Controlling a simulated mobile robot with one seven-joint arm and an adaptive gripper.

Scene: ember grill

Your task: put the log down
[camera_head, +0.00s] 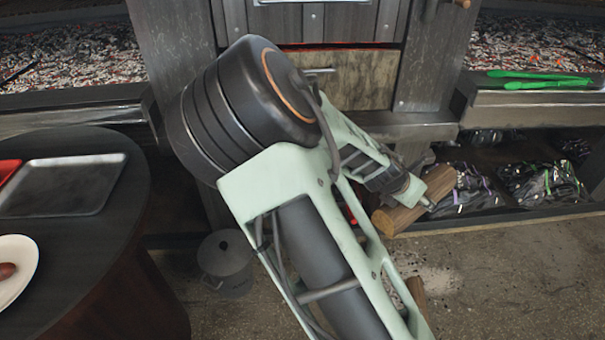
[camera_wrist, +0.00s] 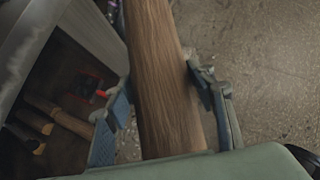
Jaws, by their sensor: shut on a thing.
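The log (camera_head: 413,203) is brown wood and sits at the end of my arm, to the right of the arm in the head view. In the wrist view the log (camera_wrist: 158,75) runs lengthwise between the two fingers of my gripper (camera_wrist: 165,105). The gripper is shut on it, with a finger on each side. The gripper also shows in the head view (camera_head: 415,192), near the dark bags on the low shelf. Concrete floor shows beside the log in the wrist view. The log's far end runs out of that view.
More logs (camera_wrist: 62,118) lie in a dark recess. A second log (camera_head: 417,292) is partly hidden behind my arm. A grey pot (camera_head: 226,262) stands on the floor. A round dark table (camera_head: 122,215) bears a tray (camera_head: 62,186). Bare floor (camera_head: 520,270) lies at the right.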

